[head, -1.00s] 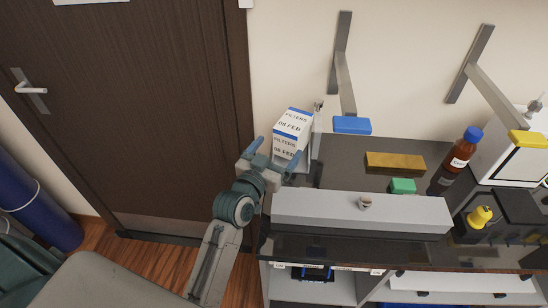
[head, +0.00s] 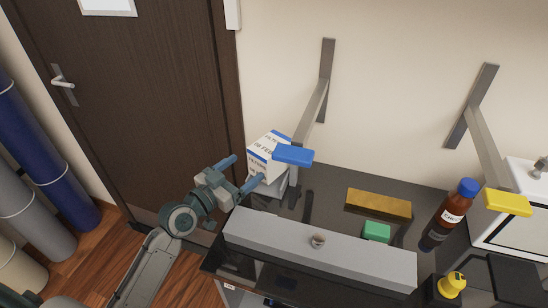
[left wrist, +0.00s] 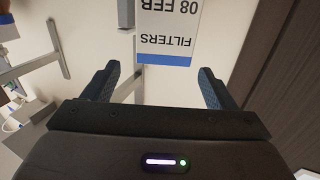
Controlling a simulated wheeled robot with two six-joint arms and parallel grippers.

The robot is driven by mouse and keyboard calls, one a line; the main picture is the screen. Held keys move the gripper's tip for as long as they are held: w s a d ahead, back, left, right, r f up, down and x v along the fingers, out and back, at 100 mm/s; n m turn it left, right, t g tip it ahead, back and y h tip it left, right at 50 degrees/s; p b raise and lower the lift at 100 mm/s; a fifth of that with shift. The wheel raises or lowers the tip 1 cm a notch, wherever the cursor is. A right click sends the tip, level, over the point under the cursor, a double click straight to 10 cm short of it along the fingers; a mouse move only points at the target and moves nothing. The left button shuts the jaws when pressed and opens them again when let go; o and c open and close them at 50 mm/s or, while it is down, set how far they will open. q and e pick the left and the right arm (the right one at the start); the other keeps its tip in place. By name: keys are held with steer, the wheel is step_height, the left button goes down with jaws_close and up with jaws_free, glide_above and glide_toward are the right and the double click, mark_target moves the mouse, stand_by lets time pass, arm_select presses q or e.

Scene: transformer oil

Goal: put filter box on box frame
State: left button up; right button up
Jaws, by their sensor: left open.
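The filter box (head: 262,146), white with blue bands and "FILTERS 08 FEB" lettering, is at the left end of the dark bench, near the wall. It rests on or in a pale grey support (head: 272,187), which looks like the box frame and is partly hidden. My left gripper (head: 242,173) is open in front of the box, with nothing between its fingers. In the left wrist view, the box (left wrist: 166,42) shows upside down beyond the open fingers (left wrist: 160,78), roughly centred between them. I cannot tell whether a finger touches it. My right gripper is out of view.
A long grey block (head: 330,250) lies along the bench front. A wall bracket with a blue end (head: 293,155) juts out beside the box. A yellow-brown block (head: 378,204), a green block (head: 376,232) and a brown bottle (head: 452,208) stand right. A door (head: 135,90) is left.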

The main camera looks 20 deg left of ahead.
mark_target(265, 147)
arm_select(q)
steer(key=shift+w+r, duration=0.1)
steer(key=shift+w, duration=0.2)
steer(key=x, duration=0.1)
steer(key=p+x, duration=0.1)
steer(key=x, duration=0.2)
steer(key=shift+w+a, duration=0.2)
steer(key=shift+a, duration=0.05)
steer(key=shift+w+d+p, duration=0.25)
steer(key=shift+p, duration=0.1)
steer(key=p+x, duration=0.2)
steer(key=x, duration=0.2)
steer(key=shift+w+r+p, duration=0.1)
steer(key=shift+p, duration=0.2)
steer(key=shift+w+d, duration=0.2)
steer(key=shift+w, duration=0.15)
steer(key=c, duration=1)
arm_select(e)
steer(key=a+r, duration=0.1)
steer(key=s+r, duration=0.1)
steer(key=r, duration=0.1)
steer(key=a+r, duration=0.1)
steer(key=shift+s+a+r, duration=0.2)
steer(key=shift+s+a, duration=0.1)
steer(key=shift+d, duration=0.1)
